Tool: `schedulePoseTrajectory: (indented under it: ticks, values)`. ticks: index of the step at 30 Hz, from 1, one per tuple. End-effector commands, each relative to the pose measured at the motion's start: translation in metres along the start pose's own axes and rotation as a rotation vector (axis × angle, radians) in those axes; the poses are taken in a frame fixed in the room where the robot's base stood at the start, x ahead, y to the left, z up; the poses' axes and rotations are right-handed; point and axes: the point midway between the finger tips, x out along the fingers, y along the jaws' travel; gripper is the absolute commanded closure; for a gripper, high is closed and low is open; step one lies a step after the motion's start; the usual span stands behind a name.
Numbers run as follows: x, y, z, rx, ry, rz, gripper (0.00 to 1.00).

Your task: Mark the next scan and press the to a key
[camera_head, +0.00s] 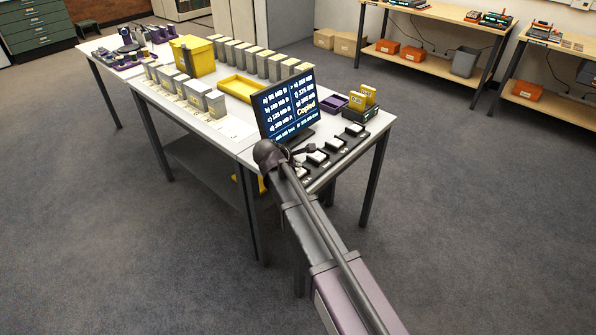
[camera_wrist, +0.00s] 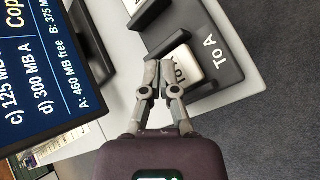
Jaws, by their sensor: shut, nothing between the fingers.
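In the head view my gripper (camera_head: 307,149) is over the row of keys (camera_head: 333,144) in front of the screen (camera_head: 284,103). The screen lists scans with sizes, an arrow mark in its right column and the yellow word "Copied". The wrist view reads "d) 300 MB A" and "A: 460 MB free".
A yellow tray (camera_head: 236,90), a yellow bin (camera_head: 191,56) and several grey boxes (camera_head: 216,103) stand on the table left of the screen. A purple tray (camera_head: 333,102) and yellow items (camera_head: 363,97) are behind the keys. The floor at right is clear.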

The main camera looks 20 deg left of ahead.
Motion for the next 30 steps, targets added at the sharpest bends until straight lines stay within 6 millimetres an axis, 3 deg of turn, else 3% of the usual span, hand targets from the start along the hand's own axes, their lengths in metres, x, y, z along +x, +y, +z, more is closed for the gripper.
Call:
schedulePoseTrajectory:
  ticks: [30]
  values:
    - [0.0059, -0.0042, -0.0042, 0.0, 0.0, 0.0, 1.0]
